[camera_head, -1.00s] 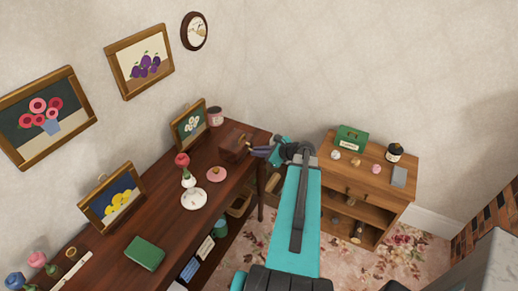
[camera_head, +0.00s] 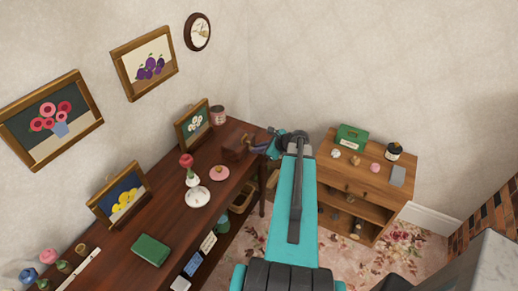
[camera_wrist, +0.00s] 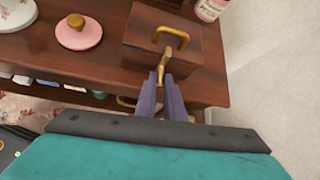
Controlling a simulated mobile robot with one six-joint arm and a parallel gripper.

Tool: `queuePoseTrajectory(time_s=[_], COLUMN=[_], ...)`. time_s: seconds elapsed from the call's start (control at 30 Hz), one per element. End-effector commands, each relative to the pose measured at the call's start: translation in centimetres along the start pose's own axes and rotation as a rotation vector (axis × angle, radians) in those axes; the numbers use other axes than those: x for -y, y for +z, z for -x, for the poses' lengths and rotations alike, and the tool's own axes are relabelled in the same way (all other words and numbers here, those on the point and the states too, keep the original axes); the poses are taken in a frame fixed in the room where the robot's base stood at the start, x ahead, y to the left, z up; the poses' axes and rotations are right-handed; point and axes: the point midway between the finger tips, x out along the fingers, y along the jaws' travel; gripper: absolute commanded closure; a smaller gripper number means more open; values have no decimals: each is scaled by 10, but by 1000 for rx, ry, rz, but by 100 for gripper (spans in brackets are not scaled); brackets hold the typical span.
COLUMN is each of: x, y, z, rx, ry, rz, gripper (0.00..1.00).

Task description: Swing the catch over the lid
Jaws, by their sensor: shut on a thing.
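A brown wooden box (camera_head: 235,147) with a closed-looking lid stands near the far right end of the dark desk. In the wrist view the box (camera_wrist: 150,50) shows a curved brass handle (camera_wrist: 172,33) on its lid. A brass catch (camera_wrist: 164,62) stands at the box's near edge, pointing up toward the handle. My gripper (camera_wrist: 162,84) is shut on the lower part of the catch, with its purple-grey fingers hiding that part. In the head view my gripper (camera_head: 261,148) is at the box's right side, and the catch is too small to make out.
A pink lidded dish (camera_head: 219,173), a white round dish (camera_head: 197,197), a rose vase (camera_head: 189,170) and picture frames (camera_head: 192,125) stand along the desk. A pink jar (camera_head: 217,115) is behind the box. A low wooden cabinet (camera_head: 365,185) is to the right.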

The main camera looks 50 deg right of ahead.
Motion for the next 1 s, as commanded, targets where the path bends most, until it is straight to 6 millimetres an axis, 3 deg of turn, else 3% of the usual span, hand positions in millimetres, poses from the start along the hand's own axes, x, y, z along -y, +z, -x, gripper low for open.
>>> queuePoseTrajectory(time_s=[0.03, 0.07, 0.17, 0.67, 1.0], x=[0, 0, 0, 0, -1], y=[1, 1, 0, 0, -1], z=[0, 0, 0, 7, 43], rx=[1, 1, 1, 1, 2], ry=[-1, -1, -1, -2, -4], rz=[0, 0, 0, 1, 0], gripper=[100, 86, 72, 72, 72])
